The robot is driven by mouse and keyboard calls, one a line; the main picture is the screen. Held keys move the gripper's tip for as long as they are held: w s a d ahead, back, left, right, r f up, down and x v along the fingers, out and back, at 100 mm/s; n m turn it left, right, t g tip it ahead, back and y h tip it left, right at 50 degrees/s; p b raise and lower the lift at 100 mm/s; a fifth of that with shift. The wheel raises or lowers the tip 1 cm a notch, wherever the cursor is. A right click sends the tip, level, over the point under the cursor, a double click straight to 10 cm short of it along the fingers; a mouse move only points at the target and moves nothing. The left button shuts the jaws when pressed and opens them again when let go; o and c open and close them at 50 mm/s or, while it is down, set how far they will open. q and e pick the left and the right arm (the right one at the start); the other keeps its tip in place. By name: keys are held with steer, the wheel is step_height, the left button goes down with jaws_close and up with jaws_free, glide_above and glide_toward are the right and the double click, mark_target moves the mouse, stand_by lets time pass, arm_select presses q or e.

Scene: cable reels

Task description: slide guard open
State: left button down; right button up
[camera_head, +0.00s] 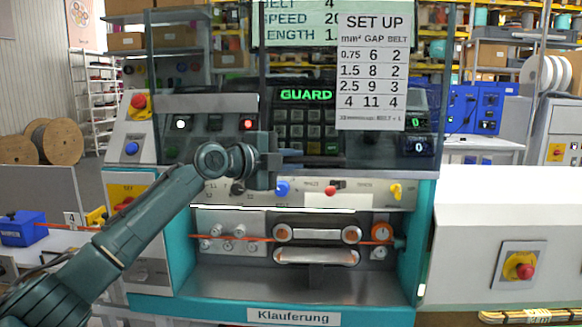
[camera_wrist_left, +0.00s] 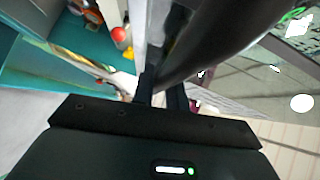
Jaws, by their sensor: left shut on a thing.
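The machine's guard (camera_head: 350,150) is a dark see-through panel in the head view. It stands in front of the keypad and the green GUARD display, and its lower edge appears to lie above the belt opening. My left gripper (camera_head: 291,160) is at the front of this panel, at its lower part. In the left wrist view my left gripper (camera_wrist_left: 164,90) is shut on a dark bar (camera_wrist_left: 215,42), which seems to be the guard's handle; the exact contact is hard to see. The belt unit (camera_head: 316,246) shows uncovered below. My right gripper is not in view.
An orange cable (camera_head: 258,239) runs across the opening through rollers and belts. A row of knobs (camera_head: 333,190) lies just below my gripper. A SET UP sheet (camera_head: 371,70) hangs at the upper right. A white cabinet with a red stop button (camera_head: 525,271) stands at right.

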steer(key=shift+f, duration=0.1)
arm_select(q)
steer(key=c, duration=1.4)
jaws_free()
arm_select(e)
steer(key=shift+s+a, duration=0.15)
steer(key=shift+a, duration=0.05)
arm_select(q)
steer(key=shift+s+a, duration=0.15)
steer(key=shift+a, duration=0.05)
steer(key=b+v, duration=0.3)
steer(key=v, duration=0.9)
steer(key=shift+s+a+b, duration=0.2)
steer(key=shift+s+b, duration=0.05)
steer(key=shift+b, duration=0.15)
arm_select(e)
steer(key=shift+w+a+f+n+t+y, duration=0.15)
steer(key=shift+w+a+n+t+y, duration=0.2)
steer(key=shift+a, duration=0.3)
